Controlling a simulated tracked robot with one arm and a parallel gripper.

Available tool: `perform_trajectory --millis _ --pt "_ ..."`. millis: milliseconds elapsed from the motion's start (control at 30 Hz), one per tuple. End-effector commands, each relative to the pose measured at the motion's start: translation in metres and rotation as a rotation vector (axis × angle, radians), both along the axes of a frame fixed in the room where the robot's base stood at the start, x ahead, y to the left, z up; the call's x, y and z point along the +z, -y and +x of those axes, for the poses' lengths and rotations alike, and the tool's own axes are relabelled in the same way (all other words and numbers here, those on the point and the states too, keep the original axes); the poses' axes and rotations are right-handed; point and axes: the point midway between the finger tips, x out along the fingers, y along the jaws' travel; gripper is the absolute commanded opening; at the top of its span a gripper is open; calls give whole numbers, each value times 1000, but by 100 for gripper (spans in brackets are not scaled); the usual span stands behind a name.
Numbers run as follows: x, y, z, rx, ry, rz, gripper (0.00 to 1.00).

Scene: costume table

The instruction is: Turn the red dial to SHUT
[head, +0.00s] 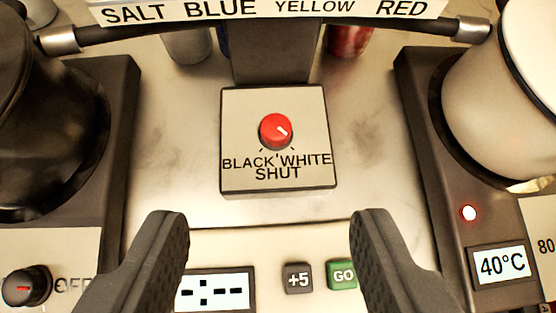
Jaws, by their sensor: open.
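The red dial (271,138) sits on a square beige panel (238,110) with a dark rim, in the upper middle of the head view. Its white pointer mark slants to the lower right, toward the WHITE side. BLACK is printed at lower left, WHITE at lower right and SHUT below centre. My gripper (268,222) is open and empty. Its two dark fingers are wide apart in the lower part of the view, below the dial and on either side of it. Neither finger appears to touch the dial.
A dark pot (45,120) stands at left and a white pot (500,100) at right, on dark bases. A dark column rises behind the panel, under a labelled bar (270,10). A display (215,291), +5 button (298,278) and green GO button (342,275) lie in front.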

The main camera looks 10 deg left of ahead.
Motion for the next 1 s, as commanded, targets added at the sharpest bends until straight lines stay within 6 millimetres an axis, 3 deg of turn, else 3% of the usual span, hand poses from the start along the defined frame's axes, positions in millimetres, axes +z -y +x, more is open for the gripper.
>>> perform_trajectory --millis 33,200,467,1000 --pt "-20 2 7 7 -21 3 50" --pt "-52 6 18 29 -51 6 50" --pt "-68 4 29 36 -57 5 50" --pt "-123 -12 81 35 -56 6 50"
